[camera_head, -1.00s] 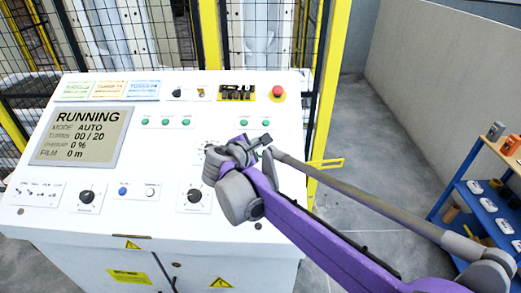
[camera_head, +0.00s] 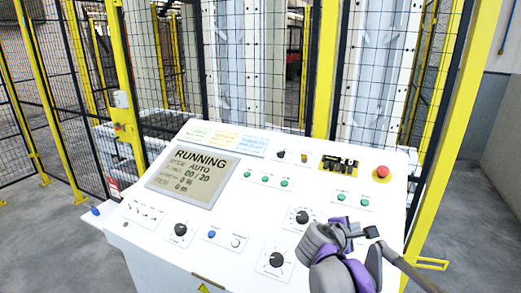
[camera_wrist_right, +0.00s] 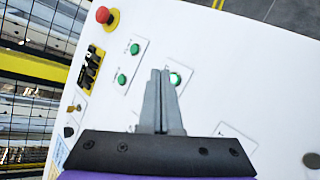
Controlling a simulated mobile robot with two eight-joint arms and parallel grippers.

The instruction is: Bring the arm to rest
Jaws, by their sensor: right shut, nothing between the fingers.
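My right gripper (camera_head: 371,232) is over the lower right part of the white control panel (camera_head: 125,215). Its purple and grey arm comes in from the bottom right. In the wrist view the two grey fingers of the right gripper (camera_wrist_right: 160,76) are together with nothing between them. The tips lie in front of the panel beside a lit green button (camera_wrist_right: 175,79). I cannot tell whether they touch the panel. The screen (camera_head: 193,176) reads RUNNING, AUTO, 00 / 20. My left gripper is not in view.
A red emergency button (camera_head: 382,171) stands at the panel's upper right. Black dials (camera_head: 276,259) and several green buttons are on the panel. A yellow-framed mesh fence (camera_head: 325,70) stands behind it. Grey floor is free at the right (camera_head: 490,215).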

